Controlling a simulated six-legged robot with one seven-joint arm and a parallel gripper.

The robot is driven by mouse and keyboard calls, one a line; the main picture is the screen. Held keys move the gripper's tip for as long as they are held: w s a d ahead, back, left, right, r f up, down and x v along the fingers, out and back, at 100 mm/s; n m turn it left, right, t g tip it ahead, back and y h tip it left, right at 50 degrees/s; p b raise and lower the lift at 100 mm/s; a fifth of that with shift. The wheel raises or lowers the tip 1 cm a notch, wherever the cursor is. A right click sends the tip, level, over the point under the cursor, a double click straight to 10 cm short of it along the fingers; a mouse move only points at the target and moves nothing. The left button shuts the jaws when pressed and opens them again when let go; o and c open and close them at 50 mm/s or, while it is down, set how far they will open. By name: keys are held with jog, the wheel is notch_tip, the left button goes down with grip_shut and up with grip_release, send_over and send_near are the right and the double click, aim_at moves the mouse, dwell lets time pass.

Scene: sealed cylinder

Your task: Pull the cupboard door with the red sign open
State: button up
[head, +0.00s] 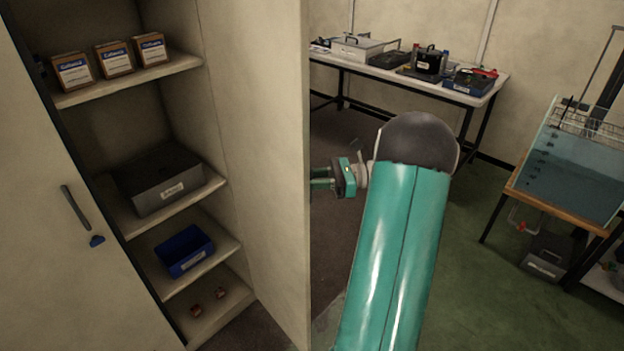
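A beige cupboard door (268,150) stands swung open, and I see the side that faces the shelves. No red sign shows; the door's other face is turned away from me. The cupboard (222,110) is open on this side, with its shelves in plain view. My gripper (318,178) is on the far side of the door, just right of its free edge. The door edge hides its fingertips, so I cannot tell whether it is open or shut, or touching the door.
The other cupboard door (60,210), with a dark handle (76,207), is closed at the left. A bench (470,100) and water tank (575,165) stand right; green floor (500,300) between is clear.

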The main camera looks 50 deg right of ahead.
jog(key=v, duration=1.4)
jog(key=shift+a, duration=0.1)
dwell(0.3)
